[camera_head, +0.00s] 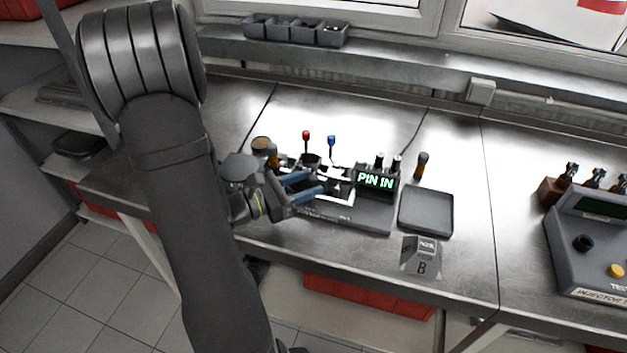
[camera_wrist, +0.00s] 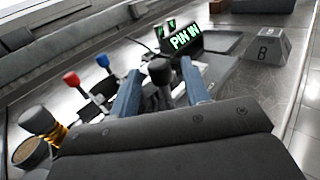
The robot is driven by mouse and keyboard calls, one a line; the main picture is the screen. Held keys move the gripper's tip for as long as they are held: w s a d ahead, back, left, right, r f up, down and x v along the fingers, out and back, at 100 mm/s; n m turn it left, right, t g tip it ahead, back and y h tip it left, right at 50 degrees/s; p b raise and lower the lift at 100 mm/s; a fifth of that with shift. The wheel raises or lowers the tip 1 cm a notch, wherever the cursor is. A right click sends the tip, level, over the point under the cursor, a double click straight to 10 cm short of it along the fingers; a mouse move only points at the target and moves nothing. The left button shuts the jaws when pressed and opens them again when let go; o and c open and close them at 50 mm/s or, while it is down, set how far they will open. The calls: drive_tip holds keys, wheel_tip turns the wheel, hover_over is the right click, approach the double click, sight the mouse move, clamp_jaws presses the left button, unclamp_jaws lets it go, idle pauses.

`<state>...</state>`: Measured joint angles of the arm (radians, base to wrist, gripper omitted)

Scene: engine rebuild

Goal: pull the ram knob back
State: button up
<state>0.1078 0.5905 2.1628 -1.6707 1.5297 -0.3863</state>
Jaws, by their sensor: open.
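My gripper (camera_head: 308,186) has two blue fingers that stand apart with a gap between them. It is at the left end of the press fixture (camera_head: 345,215) on the steel bench. In the wrist view a dark round knob (camera_wrist: 160,72) on a thick dark stem shows between the open fingers (camera_wrist: 160,90); it looks like the ram knob. I cannot tell whether either finger touches it. In the head view my gripper and wrist hide this knob. The fixture's display (camera_head: 376,180) reads "PIN IN" in green and also shows in the wrist view (camera_wrist: 184,40).
A red-knobbed lever (camera_head: 306,134) and a blue-knobbed lever (camera_head: 332,140) stand behind the fingers. An orange-and-black handle (camera_wrist: 42,122) and a round cup (camera_wrist: 30,155) are close at left. An empty grey tray (camera_head: 426,212) and block B (camera_head: 421,258) lie right.

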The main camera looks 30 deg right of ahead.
drive_tip(key=shift+d, duration=1.1)
clamp_jaws()
